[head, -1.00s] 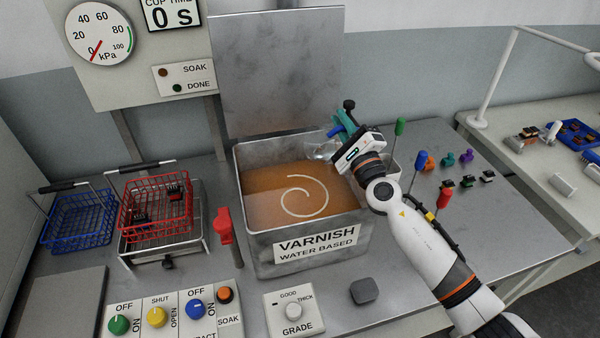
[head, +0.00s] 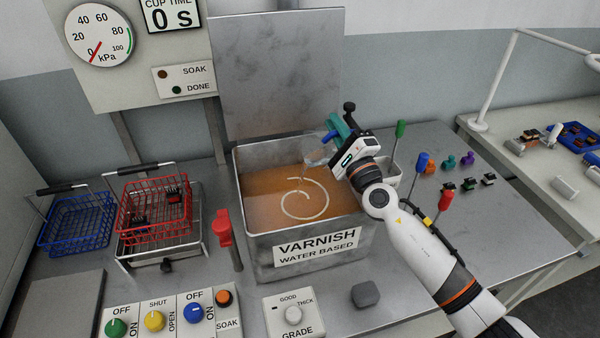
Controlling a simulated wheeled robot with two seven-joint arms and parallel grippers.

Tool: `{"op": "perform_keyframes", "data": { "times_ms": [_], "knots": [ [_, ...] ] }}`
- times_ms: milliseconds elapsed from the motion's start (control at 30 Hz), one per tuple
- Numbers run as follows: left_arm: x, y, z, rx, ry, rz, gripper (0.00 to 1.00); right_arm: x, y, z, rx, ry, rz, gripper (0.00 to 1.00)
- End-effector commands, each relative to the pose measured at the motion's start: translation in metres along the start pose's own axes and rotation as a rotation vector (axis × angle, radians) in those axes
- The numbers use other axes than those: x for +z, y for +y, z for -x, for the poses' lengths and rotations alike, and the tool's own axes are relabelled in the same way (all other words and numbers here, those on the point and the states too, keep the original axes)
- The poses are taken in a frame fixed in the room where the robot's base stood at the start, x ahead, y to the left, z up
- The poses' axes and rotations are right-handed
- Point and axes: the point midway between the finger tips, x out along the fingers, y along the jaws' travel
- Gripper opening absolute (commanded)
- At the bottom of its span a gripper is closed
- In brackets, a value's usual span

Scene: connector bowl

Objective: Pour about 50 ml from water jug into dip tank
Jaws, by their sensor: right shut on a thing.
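The dip tank (head: 262,257) is a square metal tank labelled varnish, water based, with its lid raised behind it. Brown-orange liquid with a pale swirl fills much of it. The water jug (head: 318,150) is clear, with a blue handle, and is tilted over the tank's back right part. A faint thin stream seems to fall from its lip to the liquid. My right gripper (head: 346,137) is shut on the jug's handle above the tank's right rim; its fingertips are partly hidden. My left gripper is not in view.
A red basket (head: 155,238) on a rack and a blue basket (head: 75,243) stand left of the tank. A red lever (head: 223,228) is close to its left side. Knob panels line the front.

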Motion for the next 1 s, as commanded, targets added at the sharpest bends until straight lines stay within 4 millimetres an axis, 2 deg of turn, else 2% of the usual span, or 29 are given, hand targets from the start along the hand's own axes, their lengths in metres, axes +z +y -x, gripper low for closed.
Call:
{"op": "perform_keyframes", "data": {
  "times_ms": [1000],
  "knots": [
    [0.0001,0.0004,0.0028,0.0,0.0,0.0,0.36,-0.0094,0.0013,-0.0005,0.007,0.018,0.047,0.0]
  ]
}}
